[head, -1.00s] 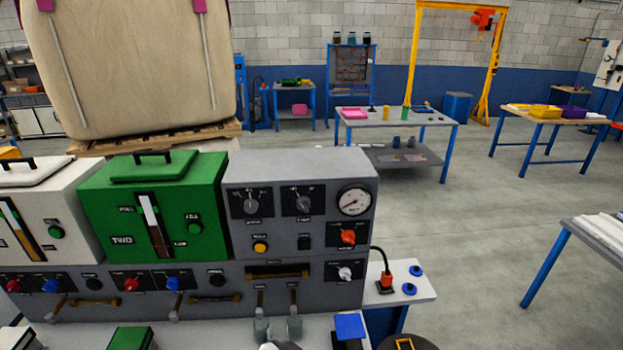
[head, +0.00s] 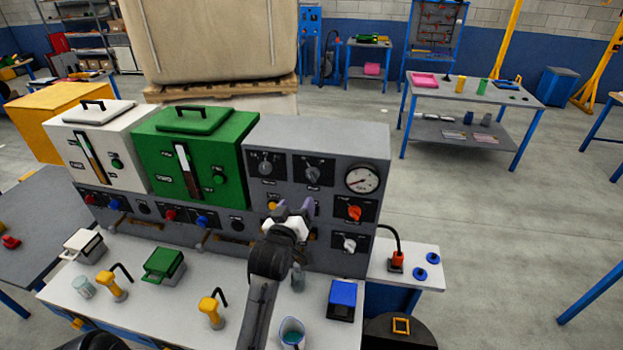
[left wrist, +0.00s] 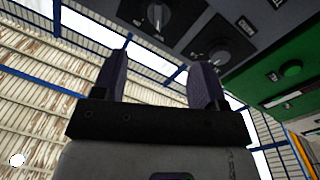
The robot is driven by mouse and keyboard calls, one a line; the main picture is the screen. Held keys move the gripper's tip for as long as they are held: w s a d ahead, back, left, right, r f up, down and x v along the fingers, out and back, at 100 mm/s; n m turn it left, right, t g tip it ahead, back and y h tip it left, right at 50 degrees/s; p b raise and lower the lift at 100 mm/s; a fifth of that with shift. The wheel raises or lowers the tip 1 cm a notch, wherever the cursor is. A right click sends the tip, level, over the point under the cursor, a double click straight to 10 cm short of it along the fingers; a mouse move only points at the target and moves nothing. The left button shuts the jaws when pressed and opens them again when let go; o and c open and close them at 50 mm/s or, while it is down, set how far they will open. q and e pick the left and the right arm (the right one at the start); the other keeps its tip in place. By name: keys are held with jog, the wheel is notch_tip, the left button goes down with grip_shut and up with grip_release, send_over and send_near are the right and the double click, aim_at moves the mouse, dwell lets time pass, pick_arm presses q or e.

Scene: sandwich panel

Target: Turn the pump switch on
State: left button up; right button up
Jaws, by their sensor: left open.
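The grey control panel (head: 330,150) stands at the back of the white bench. It carries two black rotary knobs, left (head: 264,165) and right (head: 312,172), an orange-red knob (head: 354,212) and a white knob (head: 349,243). The labels are too small to read, so I cannot tell which is the pump switch. My left gripper (head: 293,210) is open in front of the panel, below the black knobs, and hides part of its lower middle. In the left wrist view, nothing is between its fingers (left wrist: 163,75); two black knobs (left wrist: 158,14) (left wrist: 217,55) show beyond them. My right gripper is not in view.
A gauge (head: 362,180) sits at the panel's upper right. Green (head: 190,150) and white (head: 90,145) tanks stand to its left. The bench holds yellow-handled tools (head: 211,312), a cup (head: 292,332) and a blue box (head: 341,299). An orange-red plug (head: 397,260) stands right of the panel.

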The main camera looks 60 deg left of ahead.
aim_at(310, 179)
pick_arm(q)
jog(key=p+x, duration=0.1)
jog(key=x, duration=0.9)
jog(key=shift+w, duration=0.1)
jog(key=shift+x, duration=1.05)
jog(key=shift+c, duration=0.4)
